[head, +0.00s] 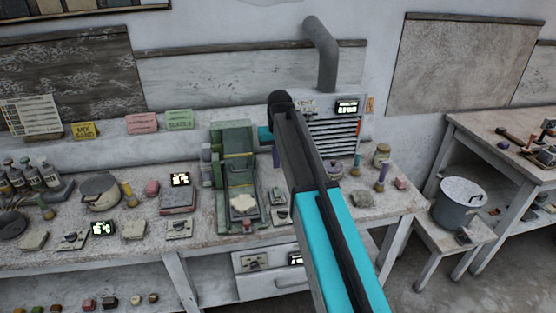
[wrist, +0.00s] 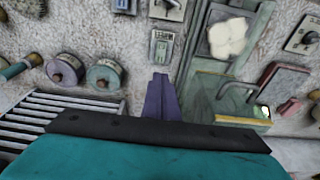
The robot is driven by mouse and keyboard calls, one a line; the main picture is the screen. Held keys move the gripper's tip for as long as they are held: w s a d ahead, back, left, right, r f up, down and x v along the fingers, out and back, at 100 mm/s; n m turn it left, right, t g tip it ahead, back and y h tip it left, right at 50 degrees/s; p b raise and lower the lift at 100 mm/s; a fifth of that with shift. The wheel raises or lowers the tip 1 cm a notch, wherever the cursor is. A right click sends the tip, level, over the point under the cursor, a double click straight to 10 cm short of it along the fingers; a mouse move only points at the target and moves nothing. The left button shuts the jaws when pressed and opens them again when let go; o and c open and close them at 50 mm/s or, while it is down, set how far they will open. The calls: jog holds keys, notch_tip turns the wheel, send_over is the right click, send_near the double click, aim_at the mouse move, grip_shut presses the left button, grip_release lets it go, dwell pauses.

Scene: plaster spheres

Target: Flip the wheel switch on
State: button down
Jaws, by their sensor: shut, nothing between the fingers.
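Several small switch plates with levers lie on the bench. In the head view one (head: 282,216) is right of the green machine, one (head: 180,229) left of it and another (head: 73,240) farther left. Their labels are too small to read, so I cannot tell which is the wheel switch. The green machine (head: 222,202) carries a white lump (head: 243,204). In the wrist view, switch plates show near the top (wrist: 168,9) and upper right (wrist: 302,35). My gripper (wrist: 161,80) has its purple fingers together and empty, above the bench beside the machine. In the head view my arm mostly hides it.
A slatted grey unit (head: 334,135) with a duct stands behind my arm; its slats show lower left in the wrist view. Two round jars (wrist: 103,74) (wrist: 66,69) stand near it.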

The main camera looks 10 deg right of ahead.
aim_at(276, 188)
jog(key=shift+w+f+p, duration=0.35)
jog(key=shift+f+p, duration=0.3)
jog(key=shift+f, duration=1.3)
jog(key=shift+w+f+p, duration=0.3)
jog(key=shift+f+p, duration=0.4)
jog(key=shift+f, duration=1.25)
jog(key=shift+w+f+p, duration=0.35)
jog(key=shift+f+p, duration=0.3)
jog(key=shift+f, duration=1.3)
jog(key=shift+f, duration=0.2)
jog(key=shift+w+d+f+b, duration=0.1)
jog(key=shift+w+f+b, duration=0.05)
jog(key=shift+b, duration=0.25)
jog(key=shift+s+r, duration=0.2)
jog(key=shift+s, duration=0.6)
jog(key=shift+r, duration=0.15)
